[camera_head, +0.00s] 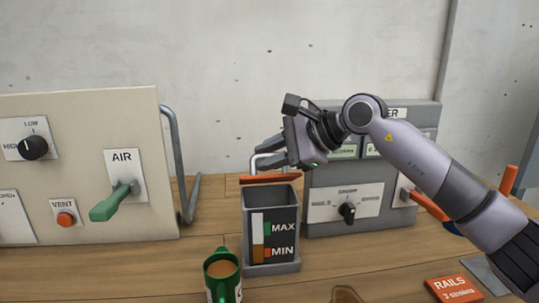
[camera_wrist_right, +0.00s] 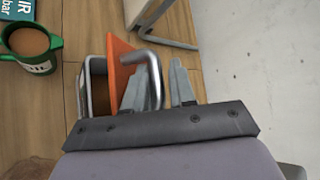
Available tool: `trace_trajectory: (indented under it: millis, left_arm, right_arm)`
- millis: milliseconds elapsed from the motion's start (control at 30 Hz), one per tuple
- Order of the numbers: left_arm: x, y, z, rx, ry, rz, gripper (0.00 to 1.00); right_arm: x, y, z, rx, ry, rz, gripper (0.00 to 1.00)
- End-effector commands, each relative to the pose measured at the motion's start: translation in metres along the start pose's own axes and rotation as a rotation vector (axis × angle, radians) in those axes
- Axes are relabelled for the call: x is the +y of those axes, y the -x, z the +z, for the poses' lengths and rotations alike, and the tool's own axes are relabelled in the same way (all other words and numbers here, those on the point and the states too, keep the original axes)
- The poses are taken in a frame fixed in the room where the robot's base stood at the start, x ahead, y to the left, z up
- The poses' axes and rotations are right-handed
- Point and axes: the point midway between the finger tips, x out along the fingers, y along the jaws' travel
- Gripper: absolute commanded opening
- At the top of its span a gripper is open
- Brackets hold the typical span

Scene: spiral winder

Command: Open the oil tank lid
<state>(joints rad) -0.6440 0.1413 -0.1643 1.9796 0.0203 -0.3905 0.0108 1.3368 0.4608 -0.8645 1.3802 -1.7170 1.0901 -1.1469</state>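The oil tank (camera_head: 272,268) is a dark grey open-topped box with a MAX/MIN gauge on its front. Its orange lid (camera_head: 270,179) shows almost edge-on above the tank's back rim, tilted up, with part of the opening uncovered. In the right wrist view the lid (camera_wrist_right: 122,62) stands beside the tank's opening (camera_wrist_right: 97,90). A bent grey handle (camera_wrist_right: 150,62) is fixed to the lid. My right gripper (camera_wrist_right: 160,75) is at the handle, its fingers apart, with one finger appearing within the handle's loop. My left gripper is not in view.
A green mug (camera_head: 222,272) of brown liquid stands in front of the tank, to the left. A beige panel (camera_head: 85,165) with a green AIR lever is on the left. A grey control box (camera_head: 390,205) stands behind, right. An orange RAILS box (camera_head: 455,288) lies front right.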

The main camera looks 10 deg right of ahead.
Motion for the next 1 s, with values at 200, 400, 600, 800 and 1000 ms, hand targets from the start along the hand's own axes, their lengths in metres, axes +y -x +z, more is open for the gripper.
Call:
trace_trajectory:
  millis: [200, 400, 600, 800, 1000]
  left_arm:
    - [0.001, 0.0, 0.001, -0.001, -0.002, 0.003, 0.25]
    - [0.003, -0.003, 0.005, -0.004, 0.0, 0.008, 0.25]
    - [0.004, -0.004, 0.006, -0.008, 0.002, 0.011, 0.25]
    - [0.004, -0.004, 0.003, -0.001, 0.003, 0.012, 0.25]
    - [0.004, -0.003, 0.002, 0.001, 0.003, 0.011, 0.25]
  right_arm:
    - [0.0, 0.006, -0.001, 0.001, 0.0, -0.002, 0.25]
    - [0.0, 0.036, -0.002, 0.003, 0.001, -0.004, 0.25]
    - [0.0, 0.064, -0.001, 0.002, 0.001, -0.002, 0.25]
    - [0.0, 0.072, 0.0, 0.0, 0.0, 0.0, 0.25]
    - [0.0, 0.072, 0.0, 0.0, 0.0, 0.0, 0.25]
